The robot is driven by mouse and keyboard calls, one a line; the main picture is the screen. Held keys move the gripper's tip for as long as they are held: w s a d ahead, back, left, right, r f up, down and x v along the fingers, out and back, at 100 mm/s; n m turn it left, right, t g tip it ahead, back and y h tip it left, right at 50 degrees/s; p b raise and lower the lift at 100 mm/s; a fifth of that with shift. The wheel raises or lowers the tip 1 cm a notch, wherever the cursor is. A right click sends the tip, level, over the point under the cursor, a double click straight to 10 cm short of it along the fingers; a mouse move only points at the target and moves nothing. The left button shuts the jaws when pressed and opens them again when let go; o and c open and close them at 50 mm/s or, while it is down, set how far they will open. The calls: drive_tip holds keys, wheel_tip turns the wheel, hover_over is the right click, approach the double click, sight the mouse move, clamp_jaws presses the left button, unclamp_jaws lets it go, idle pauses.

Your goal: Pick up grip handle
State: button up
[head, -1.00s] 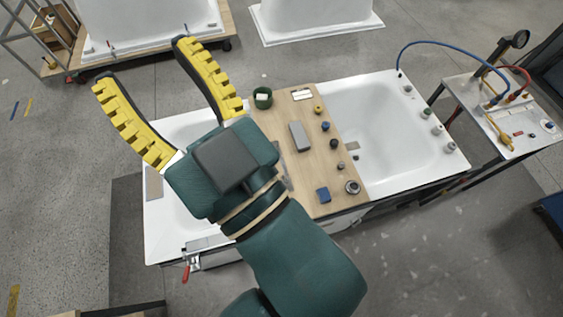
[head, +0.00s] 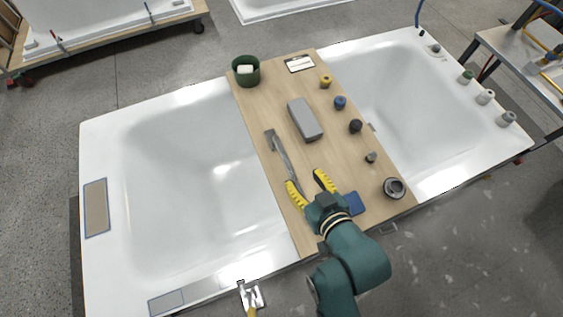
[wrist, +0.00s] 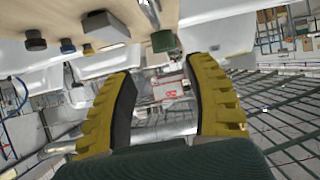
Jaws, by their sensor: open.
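The grip handle appears to be the long grey metal bar (head: 281,154) lying on the left part of the wooden board (head: 262,112). Its near end runs toward my gripper's left finger; I cannot tell whether they touch. In the wrist view a metal piece (wrist: 150,10), likely the handle, shows at the top edge, above the fingers. My gripper (head: 303,177) has its yellow fingers apart with nothing between them, over the near part of the board. In the wrist view the open gripper (wrist: 160,68) points past the board.
The board spans a white bathtub shell (head: 180,170). On it are a grey block (head: 305,119), a green cup (head: 246,72), a blue block (head: 351,203), a dark ring (head: 395,188) and several knobs. A side table (head: 520,60) stands at the right.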

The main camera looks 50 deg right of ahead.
sight(286, 158)
drive_tip(key=f+b+x, duration=0.1)
drive_tip(key=x, duration=0.4)
drive_tip(key=s+b+x, duration=0.1)
drive_tip(key=b+x, duration=0.1)
drive_tip(key=x, duration=0.3)
drive_tip(key=f+b+x, duration=0.1)
drive_tip(key=x, duration=0.5)
drive_tip(key=shift+s+f, duration=0.25)
drive_tip(key=shift+f, duration=0.05)
drive_tip(key=shift+w+d+f, duration=0.1)
drive_tip(key=shift+w, duration=0.2)
drive_tip(key=shift+s, duration=0.1)
clamp_jaws()
